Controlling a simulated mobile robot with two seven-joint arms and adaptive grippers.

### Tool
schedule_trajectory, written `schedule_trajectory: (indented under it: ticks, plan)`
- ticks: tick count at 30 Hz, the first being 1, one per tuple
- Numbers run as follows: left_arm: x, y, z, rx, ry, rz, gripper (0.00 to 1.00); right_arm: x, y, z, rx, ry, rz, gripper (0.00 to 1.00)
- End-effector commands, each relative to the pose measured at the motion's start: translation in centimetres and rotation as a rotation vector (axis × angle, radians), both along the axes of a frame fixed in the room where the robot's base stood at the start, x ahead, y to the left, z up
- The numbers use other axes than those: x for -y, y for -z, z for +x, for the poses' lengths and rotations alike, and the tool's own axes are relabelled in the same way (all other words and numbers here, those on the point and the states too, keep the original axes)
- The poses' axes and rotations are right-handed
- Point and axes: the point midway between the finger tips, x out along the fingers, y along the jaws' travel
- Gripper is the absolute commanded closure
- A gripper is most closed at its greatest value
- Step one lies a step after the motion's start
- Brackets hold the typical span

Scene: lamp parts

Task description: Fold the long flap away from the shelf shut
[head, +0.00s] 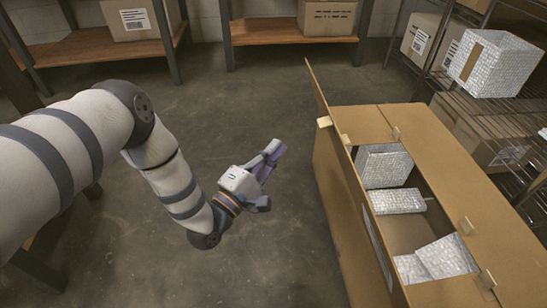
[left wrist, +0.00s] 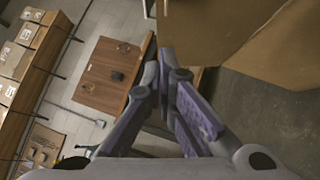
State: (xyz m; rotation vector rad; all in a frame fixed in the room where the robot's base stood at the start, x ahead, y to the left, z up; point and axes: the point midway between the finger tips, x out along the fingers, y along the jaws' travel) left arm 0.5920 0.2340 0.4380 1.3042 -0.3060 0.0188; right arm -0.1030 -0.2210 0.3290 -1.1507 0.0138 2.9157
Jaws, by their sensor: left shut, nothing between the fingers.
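An open cardboard box (head: 338,200) stands on the right in the head view. Its long flap away from the shelf (head: 319,90) stands up, seen nearly edge-on along the box's left side. The long flap on the shelf side (head: 450,165) lies flat over part of the opening. My left gripper (head: 274,152) is shut and empty, out in the air left of the box, apart from the standing flap. In the left wrist view its fingers (left wrist: 166,62) meet, and brown cardboard (left wrist: 205,30) shows at the upper right. My right gripper is not in view.
Silvery wrapped items (head: 385,165) lie inside the box. Small pale tabs (head: 466,226) sit along the flap edges. A wire shelf with boxes (head: 487,140) stands close on the right. Wooden shelves (head: 290,30) stand at the back. The floor (head: 265,265) around my left gripper is clear.

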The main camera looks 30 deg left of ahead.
Motion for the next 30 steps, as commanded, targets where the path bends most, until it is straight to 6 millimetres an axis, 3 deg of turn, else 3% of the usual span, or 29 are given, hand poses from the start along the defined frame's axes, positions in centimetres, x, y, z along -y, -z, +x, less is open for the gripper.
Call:
schedule_trajectory:
  ticks: [6, 9, 16, 30]
  plan:
    - [0.8, -0.8, 4.6, 0.0, 0.001, 0.001, 1.0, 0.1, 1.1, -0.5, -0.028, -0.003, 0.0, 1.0]
    - [2.2, -1.4, 5.7, -0.001, 0.004, -0.001, 1.0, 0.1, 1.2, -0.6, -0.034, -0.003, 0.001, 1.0]
    - [3.9, -2.2, 6.8, -0.004, 0.001, 0.001, 1.0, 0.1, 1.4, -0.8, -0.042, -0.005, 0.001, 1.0]
    - [4.1, -2.6, 6.9, -0.008, 0.0, 0.01, 1.0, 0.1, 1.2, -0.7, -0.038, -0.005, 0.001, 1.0]
